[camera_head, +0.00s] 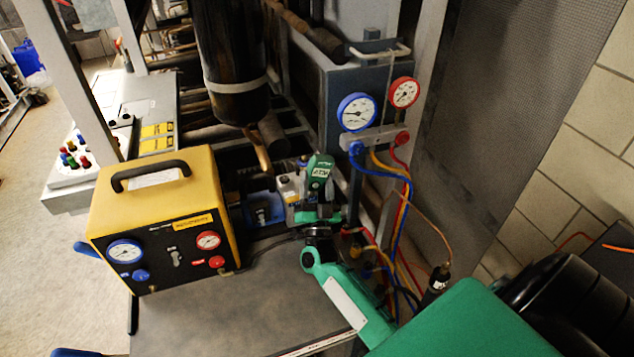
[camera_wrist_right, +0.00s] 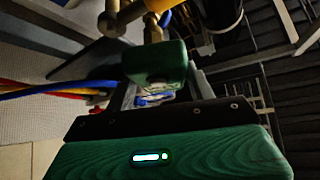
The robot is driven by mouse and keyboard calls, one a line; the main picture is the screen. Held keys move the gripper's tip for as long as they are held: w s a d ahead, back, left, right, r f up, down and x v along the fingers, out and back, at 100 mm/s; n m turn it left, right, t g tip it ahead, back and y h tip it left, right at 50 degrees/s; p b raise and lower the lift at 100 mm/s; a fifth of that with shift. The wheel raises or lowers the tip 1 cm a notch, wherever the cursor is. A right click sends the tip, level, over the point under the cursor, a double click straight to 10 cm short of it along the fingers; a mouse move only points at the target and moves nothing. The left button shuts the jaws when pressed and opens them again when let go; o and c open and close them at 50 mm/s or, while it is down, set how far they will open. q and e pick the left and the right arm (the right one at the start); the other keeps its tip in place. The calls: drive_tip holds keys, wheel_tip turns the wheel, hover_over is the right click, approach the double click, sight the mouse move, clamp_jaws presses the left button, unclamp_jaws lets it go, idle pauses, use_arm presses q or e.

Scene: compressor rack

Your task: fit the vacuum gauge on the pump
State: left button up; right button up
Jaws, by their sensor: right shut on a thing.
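The vacuum gauge (camera_head: 320,170) is a small green block with a lit display reading ATM. It is upright in my right gripper (camera_head: 318,210), which is shut on it. In the right wrist view the green gauge (camera_wrist_right: 155,62) shows between the fingers of my right gripper (camera_wrist_right: 163,90), close to a brass fitting (camera_wrist_right: 128,18). A blue and grey unit, apparently the pump (camera_head: 263,209), stands just left of the gauge, partly hidden. I cannot tell whether the gauge touches its port. My left gripper is not in view.
A yellow box with two gauges (camera_head: 165,215) stands left on the grey surface (camera_head: 240,315). A manifold with blue and red gauges (camera_head: 372,138) hangs behind right; its hoses (camera_head: 400,210) run down close to my right arm. A black cylinder (camera_head: 232,65) stands behind.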

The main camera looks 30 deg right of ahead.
drive_tip(key=shift+w+d, duration=0.1)
drive_tip(key=shift+w, duration=0.2)
idle(0.5)
drive_tip(key=o, duration=1.3)
drive_tip(key=shift+o, duration=0.2)
drive_tip(key=shift+f, duration=0.15)
drive_tip(key=shift+a+f+b, duration=0.35)
drive_tip(key=shift+f+b, duration=0.4)
drive_tip(key=shift+b, duration=0.15)
drive_tip(key=shift+b+v, duration=0.6)
drive_tip(key=shift+v, duration=2.4)
